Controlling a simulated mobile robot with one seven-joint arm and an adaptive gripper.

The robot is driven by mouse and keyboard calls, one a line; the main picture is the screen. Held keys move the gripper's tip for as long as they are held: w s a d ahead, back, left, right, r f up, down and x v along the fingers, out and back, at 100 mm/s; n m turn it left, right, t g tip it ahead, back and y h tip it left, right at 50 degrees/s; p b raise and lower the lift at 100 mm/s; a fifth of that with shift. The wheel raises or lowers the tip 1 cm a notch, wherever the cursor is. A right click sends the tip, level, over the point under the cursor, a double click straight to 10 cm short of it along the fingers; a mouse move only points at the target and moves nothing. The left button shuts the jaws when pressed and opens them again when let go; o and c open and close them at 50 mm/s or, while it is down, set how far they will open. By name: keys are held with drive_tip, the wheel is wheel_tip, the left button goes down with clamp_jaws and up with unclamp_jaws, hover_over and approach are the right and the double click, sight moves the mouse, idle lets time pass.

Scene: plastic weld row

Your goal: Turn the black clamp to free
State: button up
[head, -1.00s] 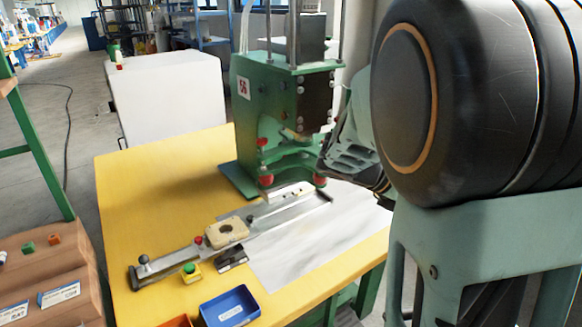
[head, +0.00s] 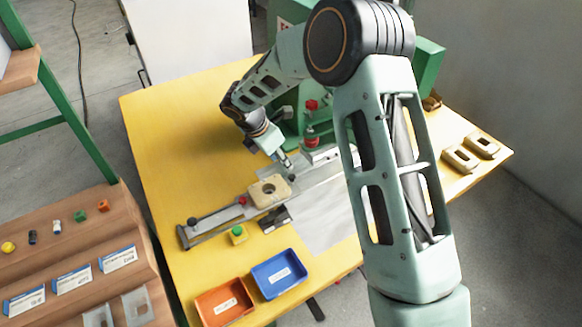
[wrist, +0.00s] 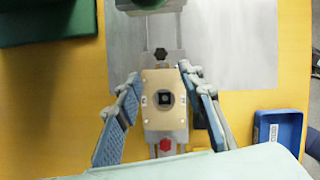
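A black hexagonal knob (wrist: 161,54), which looks like the black clamp, stands on the grey slide just beyond the beige part (wrist: 148,88) in the wrist view. In the head view I cannot make it out clearly near my gripper. The beige part (head: 260,196) lies on the slide (head: 213,220), with a red knob (head: 242,200) on its other side; the red knob also shows in the wrist view (wrist: 165,145). My gripper (wrist: 158,84) is open and empty. Its fingers appear left and right of the beige part, with the black knob ahead of them. In the head view my gripper (head: 285,163) is above the slide.
The green press (head: 428,70) stands at the slide's far end. A yellow-green button box (head: 238,235), a black device (head: 276,222), an orange bin (head: 212,294) and a blue bin (head: 292,288) are near the front. The yellow table (head: 165,125) is clear at back left.

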sight(292, 177)
drive_tip(key=x, duration=1)
drive_tip(key=shift+d+p, duration=0.15)
drive_tip(key=shift+p, duration=0.2)
drive_tip(key=shift+c, duration=0.3)
clamp_jaws()
